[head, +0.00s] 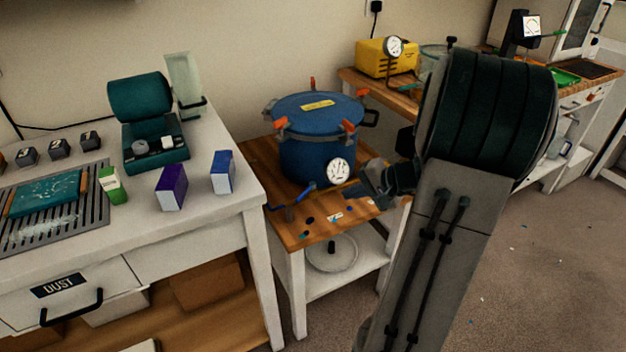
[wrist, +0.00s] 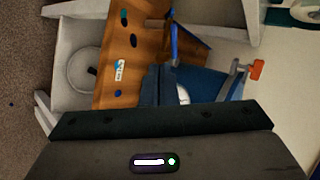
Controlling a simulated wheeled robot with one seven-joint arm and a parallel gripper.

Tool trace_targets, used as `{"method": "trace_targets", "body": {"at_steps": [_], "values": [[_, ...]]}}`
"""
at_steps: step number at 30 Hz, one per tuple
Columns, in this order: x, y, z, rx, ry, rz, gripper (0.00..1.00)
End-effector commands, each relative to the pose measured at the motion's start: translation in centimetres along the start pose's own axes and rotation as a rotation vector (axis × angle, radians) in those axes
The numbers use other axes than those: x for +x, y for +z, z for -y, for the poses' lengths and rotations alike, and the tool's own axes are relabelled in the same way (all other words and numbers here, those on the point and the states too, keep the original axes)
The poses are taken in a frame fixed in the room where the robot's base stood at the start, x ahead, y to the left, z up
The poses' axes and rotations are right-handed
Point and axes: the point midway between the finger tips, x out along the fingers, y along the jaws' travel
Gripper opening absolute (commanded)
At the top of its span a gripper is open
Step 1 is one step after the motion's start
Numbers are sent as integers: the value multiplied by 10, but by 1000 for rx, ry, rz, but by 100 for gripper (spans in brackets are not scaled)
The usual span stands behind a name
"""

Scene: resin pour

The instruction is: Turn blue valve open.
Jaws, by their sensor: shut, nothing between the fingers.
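The blue valve handle (head: 306,189) sits at the front of a blue pressure pot (head: 318,155), low down, left of the pot's white gauge (head: 339,172). In the wrist view the blue handle (wrist: 174,42) shows as a thin bar beyond the fingertips. My gripper (head: 364,188) is shut and empty, to the right of the handle and close to the gauge in the head view. The wrist view shows its fingers (wrist: 161,80) together, with a small gap in the picture to the handle; I cannot tell the true distance. The pot (wrist: 205,84) is partly hidden behind the fingers.
The pot stands on a small wooden-topped table (head: 300,236) with a lower shelf. A white bench (head: 228,203) with a purple box (head: 171,188) and a blue box (head: 223,172) is on the left. A yellow pump (head: 384,60) stands behind. Floor is open at right.

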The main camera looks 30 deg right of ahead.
Motion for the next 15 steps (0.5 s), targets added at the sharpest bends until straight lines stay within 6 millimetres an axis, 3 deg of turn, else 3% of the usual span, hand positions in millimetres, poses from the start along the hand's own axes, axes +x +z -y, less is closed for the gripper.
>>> {"method": "trace_targets", "body": {"at_steps": [5, 15], "values": [[7, -6, 0, 12, -16, -13, 0], [75, -6, 0, 14, -14, -11, 0]]}}
